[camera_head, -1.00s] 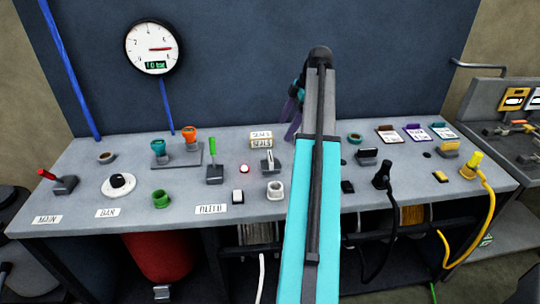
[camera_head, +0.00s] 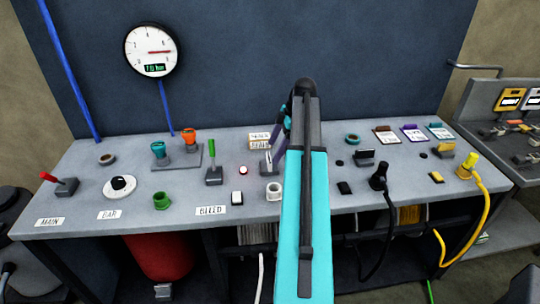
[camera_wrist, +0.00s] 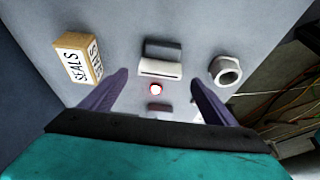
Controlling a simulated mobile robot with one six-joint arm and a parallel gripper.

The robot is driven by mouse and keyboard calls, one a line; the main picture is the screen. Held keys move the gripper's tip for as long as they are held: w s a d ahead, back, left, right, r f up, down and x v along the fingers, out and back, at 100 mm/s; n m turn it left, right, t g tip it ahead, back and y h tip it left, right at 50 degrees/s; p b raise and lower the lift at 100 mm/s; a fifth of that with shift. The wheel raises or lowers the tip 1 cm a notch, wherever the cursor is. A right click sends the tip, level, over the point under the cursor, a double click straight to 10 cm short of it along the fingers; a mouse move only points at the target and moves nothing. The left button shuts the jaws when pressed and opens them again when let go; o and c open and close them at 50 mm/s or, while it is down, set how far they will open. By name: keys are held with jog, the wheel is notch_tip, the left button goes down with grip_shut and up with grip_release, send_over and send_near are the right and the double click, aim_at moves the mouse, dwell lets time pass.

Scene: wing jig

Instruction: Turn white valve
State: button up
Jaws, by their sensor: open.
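The white valve lever (camera_head: 267,163) stands on the bench behind the white ring fitting, partly hidden by my arm in the head view. In the wrist view its white handle (camera_wrist: 161,69) lies ahead of and between my purple fingertips. My gripper (camera_wrist: 157,92) is open and empty, with one finger on each side. In the head view my gripper (camera_head: 283,122) shows just left of my arm, close to the lever. I cannot tell how far above the bench the fingertips are.
A SEALS box (camera_wrist: 76,57) stands left of the handle and a white ring fitting (camera_wrist: 225,71) right of it. A red-lit button (camera_wrist: 155,89) is nearby. The green lever (camera_head: 212,160) stands to the left. A gauge (camera_head: 154,50) hangs on the back panel.

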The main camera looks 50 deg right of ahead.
aim_at(270, 158)
jog(key=shift+p+x, duration=0.55)
jog(key=shift+x, duration=1.7)
jog(key=c, duration=1)
jog(key=shift+a, duration=0.2)
jog(key=shift+c, duration=0.3)
jog(key=shift+d, duration=0.15)
